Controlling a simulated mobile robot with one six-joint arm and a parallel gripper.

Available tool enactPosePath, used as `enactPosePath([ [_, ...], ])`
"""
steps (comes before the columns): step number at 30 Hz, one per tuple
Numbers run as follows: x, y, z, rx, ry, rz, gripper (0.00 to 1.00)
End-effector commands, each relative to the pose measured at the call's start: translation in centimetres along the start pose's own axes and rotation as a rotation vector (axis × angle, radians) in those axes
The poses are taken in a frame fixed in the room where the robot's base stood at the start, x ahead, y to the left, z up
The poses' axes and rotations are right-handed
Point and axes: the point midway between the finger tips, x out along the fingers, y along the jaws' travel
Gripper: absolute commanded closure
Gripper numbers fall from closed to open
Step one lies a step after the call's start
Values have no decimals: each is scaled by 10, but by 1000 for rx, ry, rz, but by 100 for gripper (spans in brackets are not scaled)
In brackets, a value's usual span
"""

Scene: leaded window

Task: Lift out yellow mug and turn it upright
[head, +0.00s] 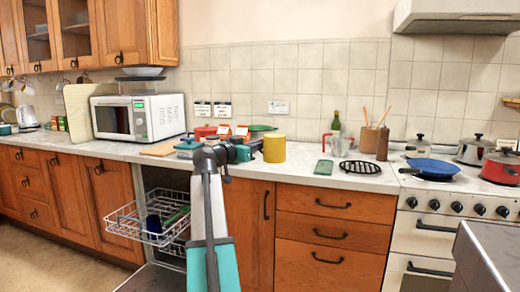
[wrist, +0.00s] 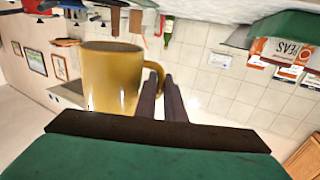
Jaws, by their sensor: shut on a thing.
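The yellow mug (head: 274,149) is at the counter's front part in the head view, just right of my gripper (head: 250,150). In the wrist view, which is upside down, the mug (wrist: 108,78) fills the left middle with its handle (wrist: 156,76) toward my fingers. My gripper (wrist: 168,98) is shut at the handle. The head view does not show the mug's opening, and I cannot tell whether its base touches the counter. The pulled-out wire rack (head: 125,222) below the counter holds a blue item (head: 153,224) and a green item (head: 176,215).
A teal pot (head: 187,149) and a red pot (head: 205,132) stand left of and behind my arm. A green item (head: 323,167), black trivet (head: 360,168) and glass jug (head: 343,146) are to the right. The stove (head: 440,225) carries pans. Counter (head: 300,170) beside the mug is clear.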

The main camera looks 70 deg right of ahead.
Motion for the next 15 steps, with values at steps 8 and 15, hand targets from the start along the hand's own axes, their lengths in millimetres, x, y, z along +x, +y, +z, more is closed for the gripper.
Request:
enactPosePath([
  [8,1,2,-1,-2,2,3,100],
  [15,2,3,-1,-30,2,4,100],
])
